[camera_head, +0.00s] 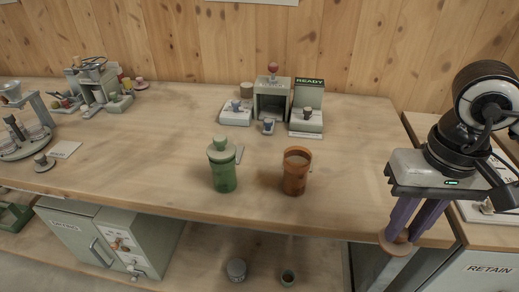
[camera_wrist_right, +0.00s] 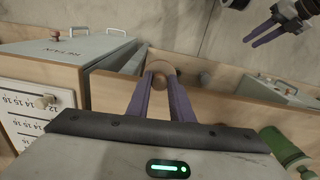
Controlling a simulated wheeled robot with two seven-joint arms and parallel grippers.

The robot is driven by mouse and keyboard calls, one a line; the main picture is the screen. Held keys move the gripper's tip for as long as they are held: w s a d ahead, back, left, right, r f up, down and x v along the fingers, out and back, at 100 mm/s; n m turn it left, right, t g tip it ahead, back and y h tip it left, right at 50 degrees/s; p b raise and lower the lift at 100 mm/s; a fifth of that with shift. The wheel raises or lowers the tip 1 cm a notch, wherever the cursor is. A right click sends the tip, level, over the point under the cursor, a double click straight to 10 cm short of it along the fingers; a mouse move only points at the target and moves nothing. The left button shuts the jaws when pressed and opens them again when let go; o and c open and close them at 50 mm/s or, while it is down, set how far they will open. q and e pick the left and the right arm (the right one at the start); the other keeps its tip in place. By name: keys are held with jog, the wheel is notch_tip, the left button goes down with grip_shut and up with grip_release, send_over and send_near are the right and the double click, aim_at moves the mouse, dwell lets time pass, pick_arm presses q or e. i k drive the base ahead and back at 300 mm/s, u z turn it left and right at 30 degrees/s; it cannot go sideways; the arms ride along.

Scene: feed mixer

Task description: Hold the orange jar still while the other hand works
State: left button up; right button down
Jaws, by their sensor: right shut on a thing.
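The orange jar (camera_head: 295,175) stands upright on the bench near its front edge, with an open top and no lid on it. Right of it, past the bench's front edge, my right gripper (camera_head: 398,240) points down, its purple fingers shut on a brown round lid-like piece. That brown piece (camera_wrist_right: 160,69) also shows between the fingertips in the right wrist view. The gripper is apart from the jar. My left gripper (camera_wrist_right: 268,32) shows only at the top right of the right wrist view; its jaw state is unclear.
A green jar (camera_head: 222,170) with a knobbed lid stands just left of the orange jar. A grey device with a READY display (camera_head: 308,81) sits behind them. A cabinet labelled RETAIN (camera_head: 485,270) is at the right. The bench (camera_head: 350,190) right of the orange jar is clear.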

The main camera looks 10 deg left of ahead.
aim_at(297, 160)
jog(key=u, duration=2.65)
jog(key=k, duration=0.85)
jog(key=z, duration=1.15)
